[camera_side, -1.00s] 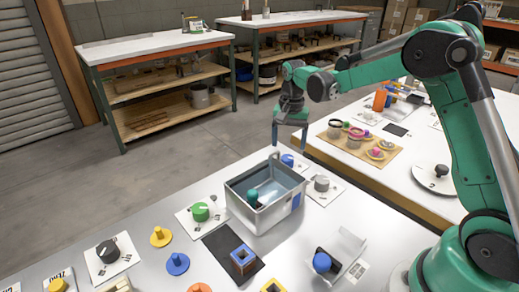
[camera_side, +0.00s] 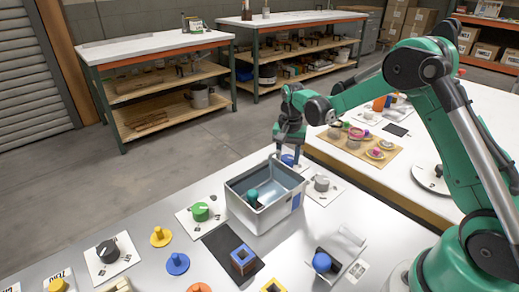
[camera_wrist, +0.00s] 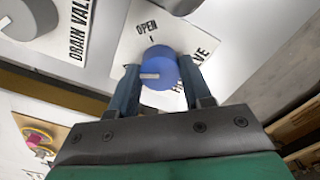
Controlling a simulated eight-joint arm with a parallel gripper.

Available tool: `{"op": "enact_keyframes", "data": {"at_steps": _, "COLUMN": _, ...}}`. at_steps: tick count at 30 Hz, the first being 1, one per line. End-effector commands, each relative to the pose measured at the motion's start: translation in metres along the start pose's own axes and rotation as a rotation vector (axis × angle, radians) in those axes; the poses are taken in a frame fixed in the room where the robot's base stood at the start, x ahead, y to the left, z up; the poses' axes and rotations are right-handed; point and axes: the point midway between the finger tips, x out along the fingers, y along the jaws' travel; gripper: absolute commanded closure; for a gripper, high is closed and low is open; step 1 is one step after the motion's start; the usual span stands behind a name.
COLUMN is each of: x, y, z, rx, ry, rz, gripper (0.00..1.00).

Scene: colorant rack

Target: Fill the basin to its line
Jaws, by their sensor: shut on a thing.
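The basin (camera_side: 238,190) is an open grey metal box on the near table in the side view. A teal ball-like piece (camera_side: 252,195) shows inside it, over a pale bluish interior; I cannot make out a fill line or the level. A blue patch (camera_side: 296,201) is on its outer right wall. Behind the basin, my gripper (camera_side: 289,155) is down at the blue valve knob (camera_side: 287,160). In the wrist view my gripper (camera_wrist: 160,82) is shut on this knob (camera_wrist: 158,68), a finger on each side. Its white mark points left; the OPEN tick is above it. The label is partly hidden.
The grey drain valve knob (camera_side: 321,182) sits right of the basin, close to my gripper, and shows at the upper left in the wrist view (camera_wrist: 30,15). A green knob (camera_side: 200,211) is left of the basin. Loose coloured pieces lie in front.

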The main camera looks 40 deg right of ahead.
Motion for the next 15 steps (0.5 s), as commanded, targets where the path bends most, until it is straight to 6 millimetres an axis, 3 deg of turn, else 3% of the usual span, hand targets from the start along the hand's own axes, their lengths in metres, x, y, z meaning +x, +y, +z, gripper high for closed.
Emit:
{"op": "enact_keyframes", "data": {"at_steps": 9, "x": 0.0000, "y": -0.0001, "z": -0.0005, "rx": -0.287, "ry": 0.000, "rz": 0.000, "gripper": 1.00}}
{"op": "enact_keyframes", "data": {"at_steps": 15, "x": 0.0000, "y": -0.0002, "z": -0.0006, "rx": -0.367, "ry": 0.001, "rz": 0.000, "gripper": 1.00}}
